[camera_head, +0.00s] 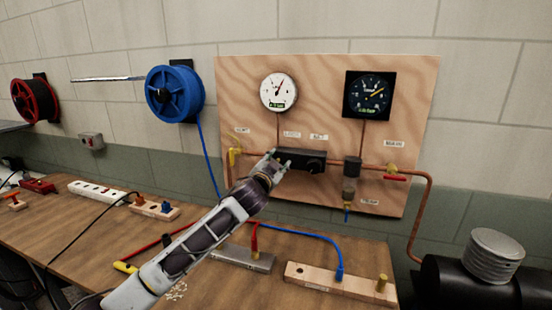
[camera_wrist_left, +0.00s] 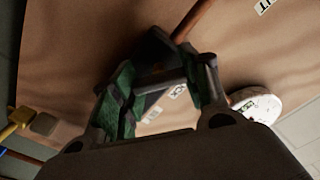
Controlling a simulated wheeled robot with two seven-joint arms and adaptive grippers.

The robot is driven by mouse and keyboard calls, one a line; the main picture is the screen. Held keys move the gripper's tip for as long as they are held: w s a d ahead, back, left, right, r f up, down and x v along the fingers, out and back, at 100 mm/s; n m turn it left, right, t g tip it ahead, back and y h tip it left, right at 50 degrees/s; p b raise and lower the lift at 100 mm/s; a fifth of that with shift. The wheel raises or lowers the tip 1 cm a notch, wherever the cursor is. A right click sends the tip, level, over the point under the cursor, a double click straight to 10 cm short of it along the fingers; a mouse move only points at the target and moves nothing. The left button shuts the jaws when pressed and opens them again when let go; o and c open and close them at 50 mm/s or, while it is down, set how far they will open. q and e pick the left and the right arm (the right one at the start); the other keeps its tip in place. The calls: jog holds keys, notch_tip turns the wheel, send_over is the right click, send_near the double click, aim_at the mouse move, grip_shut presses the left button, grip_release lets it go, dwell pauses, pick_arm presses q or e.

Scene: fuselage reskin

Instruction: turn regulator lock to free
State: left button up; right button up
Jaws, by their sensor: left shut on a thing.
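The regulator is a black block (camera_head: 310,159) on the wooden panel, below the white dial gauge (camera_head: 277,92), with a round black knob (camera_head: 314,167) near its right end. My left gripper (camera_head: 279,160) is at the block's left end. In the left wrist view, my left gripper (camera_wrist_left: 167,82) has its green-padded fingers on both sides of a dark bar-like part (camera_wrist_left: 168,79), and it is shut on it. This part seems to be the regulator lock; its setting cannot be read. The fingers hide much of it. My right gripper is not in view.
A yellow-handled valve (camera_head: 233,157) is left of my gripper, and a red-handled valve (camera_head: 396,177) is at the panel's right. A black square gauge (camera_head: 368,95) hangs above. Copper pipe (camera_head: 428,205) runs down right. The bench (camera_head: 215,284) carries hoses and blocks.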

pick_arm(q)
jog(key=m+p, duration=0.4)
jog(key=shift+d+r+m, duration=0.1)
jog(key=shift+m, duration=0.2)
jog(key=shift+m+p, duration=0.6)
jog(key=shift+m, duration=0.1)
jog(key=m+p, duration=0.2)
jog(key=m, duration=0.1)
jog(key=shift+m+p, duration=0.3)
jog(key=shift+p, duration=0.05)
jog(key=shift+f+m+p, duration=0.25)
jog(key=shift+m+p, duration=0.05)
jog(key=shift+m, duration=0.4)
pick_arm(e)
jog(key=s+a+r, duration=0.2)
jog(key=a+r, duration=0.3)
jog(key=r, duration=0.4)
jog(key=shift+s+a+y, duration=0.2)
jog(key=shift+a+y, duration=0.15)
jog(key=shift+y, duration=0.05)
pick_arm(q)
jog(key=shift+f, duration=0.1)
